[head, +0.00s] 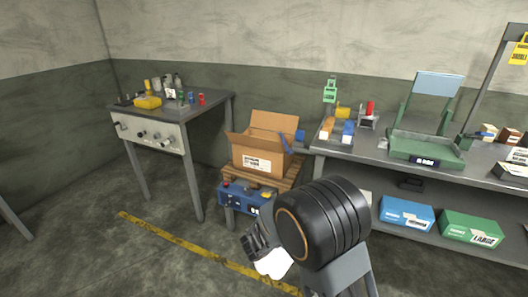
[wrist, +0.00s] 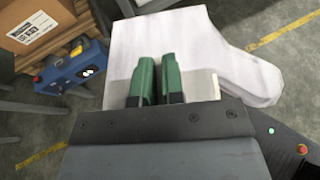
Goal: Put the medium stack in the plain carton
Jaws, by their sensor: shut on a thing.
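The open brown cardboard carton (head: 259,160) with a white label stands on a wooden pallet-like stand, its flaps spread. Its labelled side also shows at the upper left of the wrist view (wrist: 70,12). My gripper (head: 264,246) is in front of the carton, nearer to me and lower in the picture. In the wrist view, its green fingertips (wrist: 157,78) are closed on a white, flat, glove-shaped stack (wrist: 235,68). The stack also shows as a small white patch under the gripper in the head view (head: 273,264). Its size class cannot be told. The carton's inside is mostly hidden.
A blue box with buttons (head: 240,199) sits low at the wooden stand (head: 279,177). A grey table (head: 195,103) with bottles stands left, a long workbench (head: 375,155) with a green tray (head: 425,150) right. Open floor with a yellow line (head: 180,245) lies front left.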

